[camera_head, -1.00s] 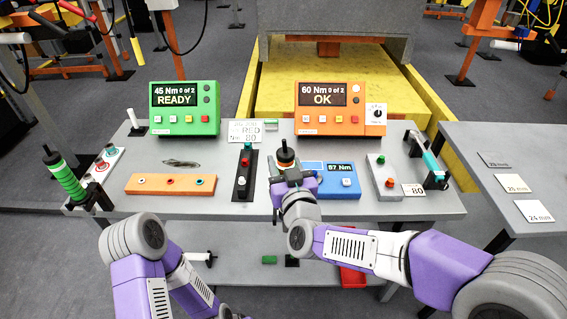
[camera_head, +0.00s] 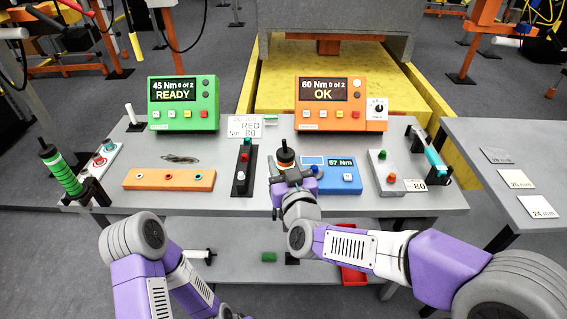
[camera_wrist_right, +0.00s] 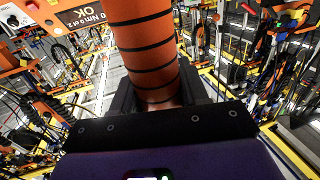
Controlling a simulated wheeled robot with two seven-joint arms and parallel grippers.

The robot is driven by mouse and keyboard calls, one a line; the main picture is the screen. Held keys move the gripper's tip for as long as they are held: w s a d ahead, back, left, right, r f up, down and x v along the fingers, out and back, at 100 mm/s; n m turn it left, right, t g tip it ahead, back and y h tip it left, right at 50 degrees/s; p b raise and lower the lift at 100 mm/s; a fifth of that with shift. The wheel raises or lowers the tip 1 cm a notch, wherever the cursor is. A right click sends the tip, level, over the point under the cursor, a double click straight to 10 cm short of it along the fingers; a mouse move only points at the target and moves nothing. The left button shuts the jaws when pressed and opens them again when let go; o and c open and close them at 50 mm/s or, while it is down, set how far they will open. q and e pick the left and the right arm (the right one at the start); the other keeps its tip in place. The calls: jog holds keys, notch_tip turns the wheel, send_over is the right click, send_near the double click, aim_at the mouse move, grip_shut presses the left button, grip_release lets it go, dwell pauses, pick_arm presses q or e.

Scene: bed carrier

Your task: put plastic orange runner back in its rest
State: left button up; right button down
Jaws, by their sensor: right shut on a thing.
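The orange runner (camera_head: 285,155) has a black top and stands roughly upright above the workbench (camera_head: 330,205). In the right wrist view the runner (camera_wrist_right: 145,50) is an orange cylinder with black rings, between the jaws of my right gripper. The runner's lower end is hidden by the gripper. I cannot make out which holder is its rest. My left arm is at the lower left; its gripper is out of view.
A green runner (camera_head: 62,172) leans in a black holder at the left; a teal one (camera_head: 434,160) lies in a holder at the right. Green (camera_head: 183,104) and orange (camera_head: 341,105) controllers stand behind. A black strip (camera_head: 243,177) and an orange button bar (camera_head: 169,180) flank the left.

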jog(key=shift+f+b, duration=1.1)
jog(key=shift+b, duration=0.05)
jog(key=c, duration=0.5)
grip_release()
jog(key=shift+f, duration=0.25)
jog(key=p+v, duration=0.1)
jog(key=v, duration=0.6)
jog(key=shift+s+r, duration=0.2)
jog(key=shift+s, duration=0.1)
